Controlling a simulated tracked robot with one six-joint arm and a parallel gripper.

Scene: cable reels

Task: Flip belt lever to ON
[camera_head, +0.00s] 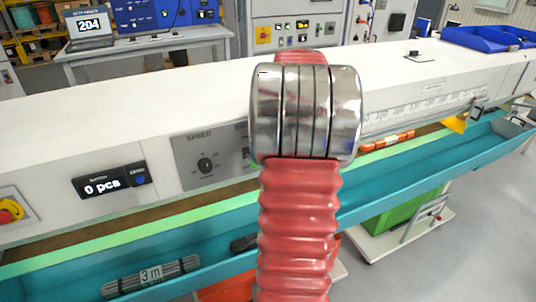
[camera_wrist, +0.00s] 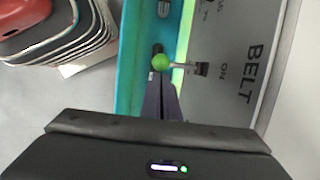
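The belt lever (camera_wrist: 183,66), a metal rod with a green ball knob (camera_wrist: 161,62), stands out from a grey panel (camera_wrist: 232,40) in the wrist view. The panel carries the words BELT and ON, turned sideways, and the lever's base is beside ON. My gripper (camera_wrist: 160,82) has its dark tapered fingers together, with their tips just below the green knob in the picture. I cannot tell if they touch it. In the head view my arm hides the lever and my gripper.
A speed dial (camera_head: 206,165), a counter reading 0 pcs (camera_head: 102,187) and a red-and-yellow stop button (camera_head: 9,212) are on the white machine front. A teal trough (camera_head: 70,283) runs below, holding a 3 m cable bundle (camera_head: 151,276). A green crate (camera_head: 400,224) stands beneath.

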